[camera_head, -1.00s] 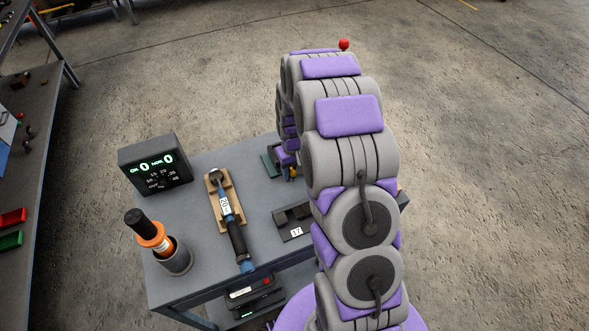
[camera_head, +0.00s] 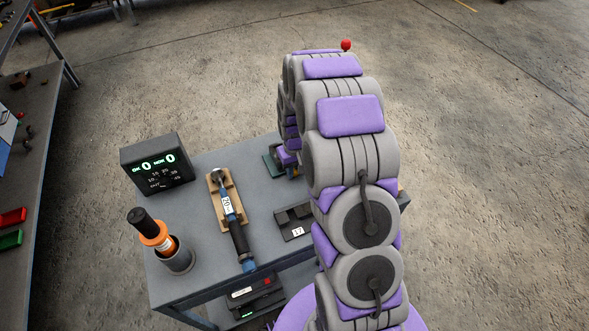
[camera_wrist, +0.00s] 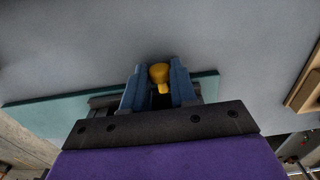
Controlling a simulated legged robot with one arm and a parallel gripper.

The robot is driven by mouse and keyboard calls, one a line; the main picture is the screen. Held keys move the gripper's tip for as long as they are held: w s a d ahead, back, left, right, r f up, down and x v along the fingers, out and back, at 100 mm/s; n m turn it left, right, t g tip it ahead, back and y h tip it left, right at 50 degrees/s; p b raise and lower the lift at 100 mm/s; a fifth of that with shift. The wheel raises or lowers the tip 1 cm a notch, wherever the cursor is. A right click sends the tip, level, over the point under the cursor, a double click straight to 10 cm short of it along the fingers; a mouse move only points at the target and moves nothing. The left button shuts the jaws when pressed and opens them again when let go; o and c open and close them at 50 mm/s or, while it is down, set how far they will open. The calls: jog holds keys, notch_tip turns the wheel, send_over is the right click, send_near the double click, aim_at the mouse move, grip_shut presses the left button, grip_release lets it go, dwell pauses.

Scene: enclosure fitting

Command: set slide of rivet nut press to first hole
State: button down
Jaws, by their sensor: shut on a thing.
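The rivet nut press stands mostly hidden behind my arm at the back of the grey workbench. Part of its green base (camera_head: 270,161) shows in the head view, and the base is a teal plate (camera_wrist: 205,86) in the wrist view. A yellow knob (camera_wrist: 159,72) sits between the two blue fingers of my gripper (camera_wrist: 159,85). My gripper is shut on this knob. The slide's body and its holes are hidden by the gripper, so I cannot tell which hole the slide stands at.
A display box (camera_head: 156,164), a blue-and-black torque wrench (camera_head: 235,225) on a wooden cradle (camera_head: 214,205), an orange-and-black tool (camera_head: 152,231) in a grey cup (camera_head: 178,261) and a black block marked 17 (camera_head: 294,222) stand on the workbench (camera_head: 200,292). A red ball (camera_head: 346,45) shows above my arm.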

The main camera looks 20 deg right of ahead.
jog(key=d+p, duration=0.2)
jog(key=d, duration=0.8)
jog(key=shift+s+d+f, duration=0.1)
jog(key=shift+d, duration=0.05)
jog(key=shift+a, duration=0.2)
jog(key=c, duration=0.9)
grip_release()
jog(key=shift+d, duration=0.1)
jog(key=shift+r, duration=0.35)
notch_tip(320, 180, up, 17)
jog(key=p, duration=0.2)
jog(key=shift+f+p, duration=0.15)
jog(key=shift+p, duration=0.2)
